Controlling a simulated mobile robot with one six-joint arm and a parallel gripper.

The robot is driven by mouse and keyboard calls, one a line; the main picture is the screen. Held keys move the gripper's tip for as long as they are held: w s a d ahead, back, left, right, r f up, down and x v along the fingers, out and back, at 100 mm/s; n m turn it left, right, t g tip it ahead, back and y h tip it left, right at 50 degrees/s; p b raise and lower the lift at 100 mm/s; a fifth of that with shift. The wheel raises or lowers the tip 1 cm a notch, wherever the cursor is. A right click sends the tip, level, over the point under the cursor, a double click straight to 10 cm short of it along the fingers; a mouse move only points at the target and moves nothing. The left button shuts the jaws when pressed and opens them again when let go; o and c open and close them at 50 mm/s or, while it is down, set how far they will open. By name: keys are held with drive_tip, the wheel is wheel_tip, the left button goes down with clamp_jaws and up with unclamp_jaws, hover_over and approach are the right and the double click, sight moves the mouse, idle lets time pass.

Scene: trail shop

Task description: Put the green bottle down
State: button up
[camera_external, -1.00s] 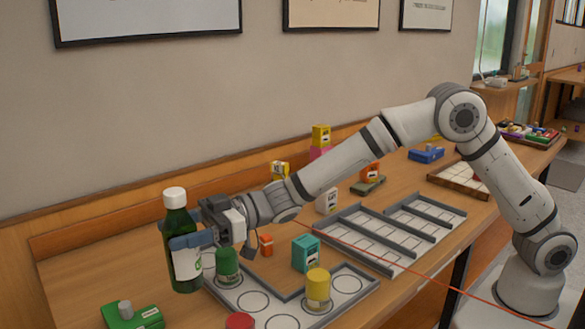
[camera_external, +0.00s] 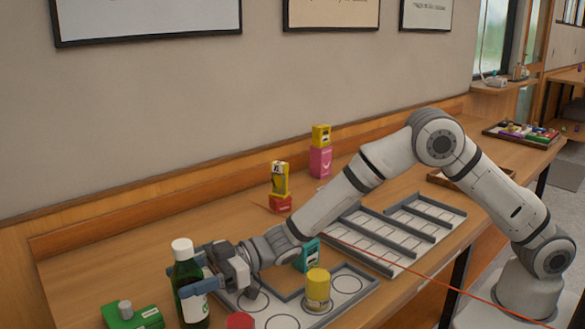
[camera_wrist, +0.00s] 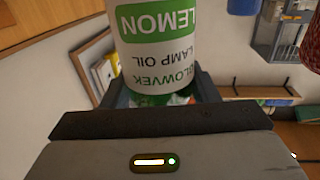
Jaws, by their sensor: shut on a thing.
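The green bottle (camera_external: 190,307) has a white cap and a white and green label. It is upright in my gripper (camera_external: 186,281), which is shut around its middle, in the external view at the lower left. In the wrist view the bottle (camera_wrist: 155,50) fills the top middle, its label reading "LEMON LAMP OIL" upside down. The bottle's base is at the bottom edge of the external picture, and I cannot tell whether it touches anything. The grey tray with round marked places (camera_external: 345,284) is just right of the bottle.
A yellow can (camera_external: 317,288) stands on the tray, with a red lid (camera_external: 240,321) in front. A green box (camera_external: 132,316) lies left of the bottle. The table at the back left is clear.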

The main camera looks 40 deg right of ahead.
drive_tip(key=shift+f, duration=0.2)
drive_tip(key=o, duration=1.2)
drive_tip(key=shift+c, duration=0.2)
drive_tip(key=shift+r, duration=0.1)
drive_tip(key=shift+r, duration=0.15)
wheel_tip(320, 180, up, 7)
drive_tip(key=d, duration=0.3)
drive_tip(key=shift+s+p, duration=0.2)
drive_tip(key=shift+p, duration=0.15)
